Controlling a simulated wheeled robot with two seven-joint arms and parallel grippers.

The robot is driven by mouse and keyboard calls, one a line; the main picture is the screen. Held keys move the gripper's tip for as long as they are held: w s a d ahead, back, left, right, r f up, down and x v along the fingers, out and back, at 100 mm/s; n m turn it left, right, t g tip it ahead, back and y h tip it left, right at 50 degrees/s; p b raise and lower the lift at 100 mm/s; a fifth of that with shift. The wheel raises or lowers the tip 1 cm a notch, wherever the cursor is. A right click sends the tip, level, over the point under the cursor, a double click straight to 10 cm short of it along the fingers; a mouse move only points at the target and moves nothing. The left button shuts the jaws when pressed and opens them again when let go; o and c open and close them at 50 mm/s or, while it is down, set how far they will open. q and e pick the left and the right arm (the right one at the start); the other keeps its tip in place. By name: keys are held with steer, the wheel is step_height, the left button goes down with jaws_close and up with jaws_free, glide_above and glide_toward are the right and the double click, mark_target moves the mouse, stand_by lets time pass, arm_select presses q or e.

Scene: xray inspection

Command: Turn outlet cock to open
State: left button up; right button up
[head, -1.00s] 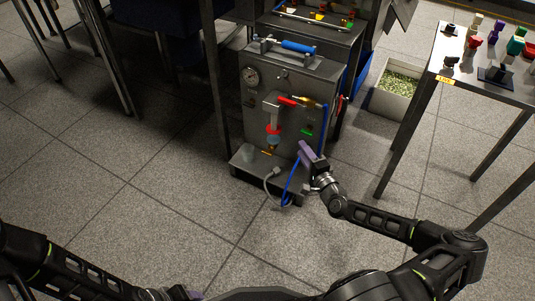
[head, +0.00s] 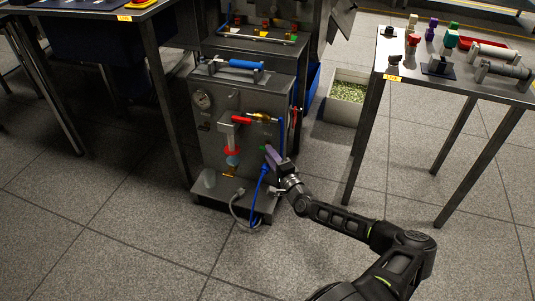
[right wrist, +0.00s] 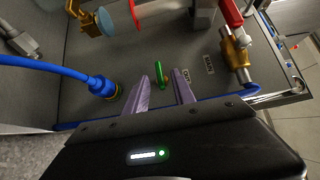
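A small green lever (right wrist: 158,70), which looks like the outlet cock, is on the grey front panel (right wrist: 120,55) of the cabinet. Two small printed labels sit to its right. My right gripper (right wrist: 163,77) is open, with its purple fingers on either side of the lever. I cannot tell whether they touch it. In the head view my right gripper (head: 272,155) is at the lower right of the cabinet front (head: 215,130) and mostly hides the lever. My left gripper is not in view.
A blue hose (right wrist: 50,68) plugs into the panel left of the gripper. A brass valve with a red handle (right wrist: 232,15) is at the upper right. A table (head: 450,85) with several parts and a bin of green bits (head: 345,95) stand to the right.

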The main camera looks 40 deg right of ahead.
steer(key=shift+w+d, duration=0.25)
steer(key=shift+w, duration=0.95)
jaws_close()
